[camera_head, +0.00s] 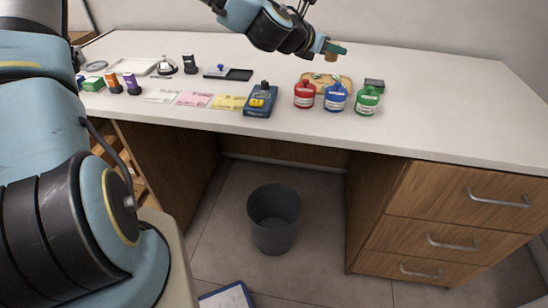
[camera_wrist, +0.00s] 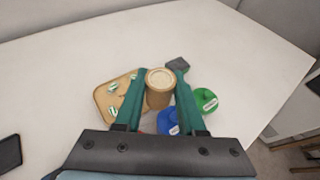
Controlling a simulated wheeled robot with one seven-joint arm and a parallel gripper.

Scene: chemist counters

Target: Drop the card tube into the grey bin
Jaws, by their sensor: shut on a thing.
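The card tube (camera_wrist: 160,88) is a short brown cylinder with a pale round end. My gripper (camera_wrist: 158,84) is shut on it, with one green finger on each side. In the head view my gripper (camera_head: 335,48) holds the tube (camera_head: 331,57) above the back right part of the counter, over a tan board. The grey bin (camera_head: 273,217) stands on the floor in the knee space under the counter, well below and to the left of the gripper. Its open top shows and I see nothing in it.
Red (camera_head: 304,95), blue (camera_head: 336,97) and green (camera_head: 367,100) bottles stand near the tan board (camera_head: 325,81). Wooden drawers (camera_head: 450,220) flank the bin on the right.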

